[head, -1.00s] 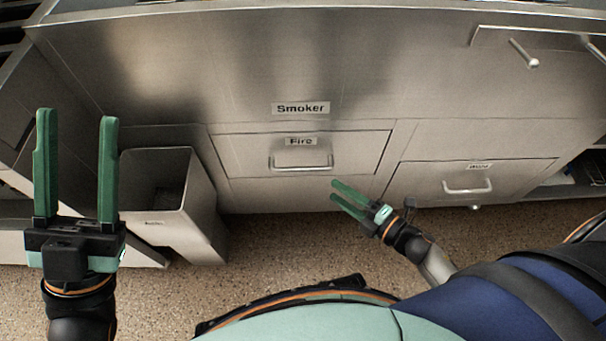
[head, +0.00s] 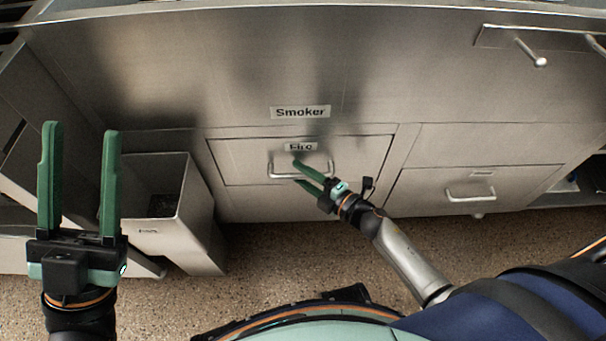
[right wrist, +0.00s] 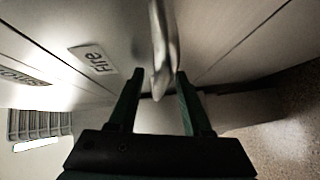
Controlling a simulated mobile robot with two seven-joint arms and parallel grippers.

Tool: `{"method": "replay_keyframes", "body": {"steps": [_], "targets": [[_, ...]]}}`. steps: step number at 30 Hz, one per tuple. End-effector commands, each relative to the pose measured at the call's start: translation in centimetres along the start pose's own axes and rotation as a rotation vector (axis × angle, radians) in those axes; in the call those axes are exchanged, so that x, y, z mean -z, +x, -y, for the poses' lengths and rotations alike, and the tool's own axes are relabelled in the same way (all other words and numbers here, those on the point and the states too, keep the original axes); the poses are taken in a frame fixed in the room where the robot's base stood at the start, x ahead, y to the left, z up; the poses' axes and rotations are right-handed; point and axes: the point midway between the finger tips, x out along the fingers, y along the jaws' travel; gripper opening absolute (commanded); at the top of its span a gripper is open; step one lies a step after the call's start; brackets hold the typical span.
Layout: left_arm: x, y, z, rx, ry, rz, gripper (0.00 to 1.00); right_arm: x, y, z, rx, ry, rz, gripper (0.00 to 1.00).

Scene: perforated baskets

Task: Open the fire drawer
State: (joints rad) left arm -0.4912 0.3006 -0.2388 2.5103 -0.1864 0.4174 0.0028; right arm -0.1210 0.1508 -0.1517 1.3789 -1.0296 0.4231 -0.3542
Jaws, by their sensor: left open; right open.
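The fire drawer (head: 240,160) is a steel front with a "Fire" label and a bar handle (head: 282,174), and it looks closed in the head view. My right gripper (head: 296,173) is open at the handle. In the right wrist view the handle (right wrist: 161,50) stands between the two open fingers of my right gripper (right wrist: 156,95), with its lower end near the fingertips. I cannot tell whether a finger touches it. The Fire label (right wrist: 93,58) is to the left there. My left gripper (head: 80,135) is open, empty and pointing up at the left, away from the drawer.
A "Smoker" label (head: 300,112) is above the drawer on the steel cabinet. Another drawer (head: 530,182) with a bar handle is at the right. An open steel bin (head: 190,225) stands left of the fire drawer. Speckled floor (head: 270,255) lies in front.

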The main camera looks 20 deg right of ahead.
Motion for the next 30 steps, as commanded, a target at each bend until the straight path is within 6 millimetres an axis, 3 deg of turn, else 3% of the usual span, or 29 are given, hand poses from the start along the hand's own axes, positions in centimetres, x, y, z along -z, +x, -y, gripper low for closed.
{"method": "replay_keyframes", "body": {"steps": [3,16,30], "targets": [[0.00,0.02,0.00,0.000,-0.001,0.000,0.50,0.01,-0.02,0.00,0.000,0.001,0.000,0.48],[-0.02,0.01,-0.03,-0.002,0.000,0.001,0.50,0.00,-0.06,0.01,0.000,0.001,0.000,0.00],[-0.01,0.01,-0.02,-0.003,0.001,0.000,0.50,-0.02,-0.07,0.02,0.000,0.001,0.000,0.00]]}}
